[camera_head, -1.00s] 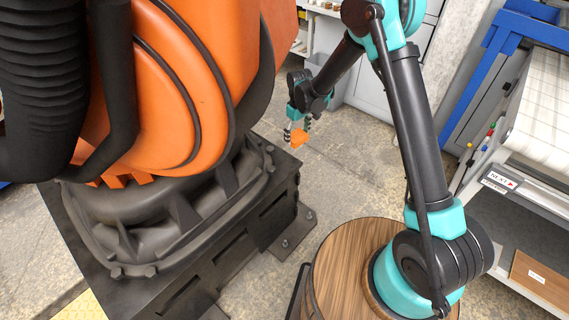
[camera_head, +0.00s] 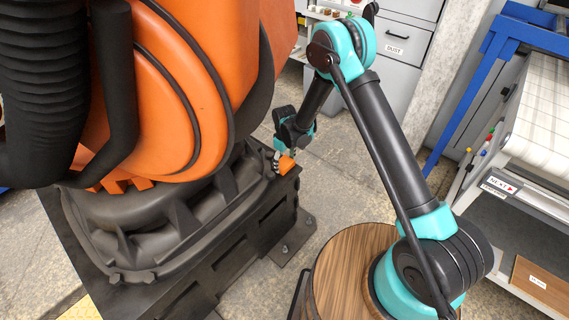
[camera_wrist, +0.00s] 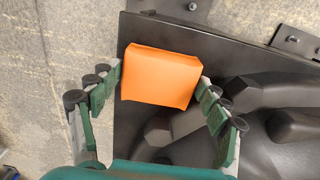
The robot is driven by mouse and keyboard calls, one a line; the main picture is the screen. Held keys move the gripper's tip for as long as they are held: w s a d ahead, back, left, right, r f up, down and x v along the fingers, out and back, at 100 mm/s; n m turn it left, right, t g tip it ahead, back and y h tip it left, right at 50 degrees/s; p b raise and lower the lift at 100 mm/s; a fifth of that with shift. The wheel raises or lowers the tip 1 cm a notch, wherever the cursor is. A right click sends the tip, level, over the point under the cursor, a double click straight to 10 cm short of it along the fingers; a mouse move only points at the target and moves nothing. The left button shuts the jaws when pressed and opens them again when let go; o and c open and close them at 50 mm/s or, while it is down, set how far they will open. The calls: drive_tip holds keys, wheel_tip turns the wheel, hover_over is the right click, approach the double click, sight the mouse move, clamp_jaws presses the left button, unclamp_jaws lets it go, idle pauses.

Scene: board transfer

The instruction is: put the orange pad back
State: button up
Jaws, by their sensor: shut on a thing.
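The orange pad (camera_wrist: 161,76) is a small block between the two fingers of my gripper (camera_wrist: 160,82) in the wrist view. My gripper is shut on it, a finger at its left and right edges. In the head view my gripper (camera_head: 281,162) and the pad (camera_head: 287,165) are at the right corner of the black base plate (camera_head: 262,215) under the big orange machine. In the wrist view the pad is over the dark plate (camera_wrist: 135,35). I cannot tell whether it touches the plate.
The big orange machine (camera_head: 180,90) with its ribbed dark foot (camera_head: 165,215) stands close left of my gripper. A bolt (camera_wrist: 292,39) and dark raised castings lie near the pad. Grey drawers (camera_head: 385,60) stand behind. Open concrete floor (camera_head: 345,175) lies to the right.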

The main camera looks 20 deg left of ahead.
sight(285, 163)
drive_tip(key=shift+f, duration=0.25)
drive_tip(key=shift+f, duration=0.2)
drive_tip(key=o, duration=1.3)
drive_tip(key=shift+o, duration=0.2)
drive_tip(key=shift+r, duration=0.1)
wheel_tip(285, 163, up, 12)
drive_tip(key=shift+r, duration=0.15)
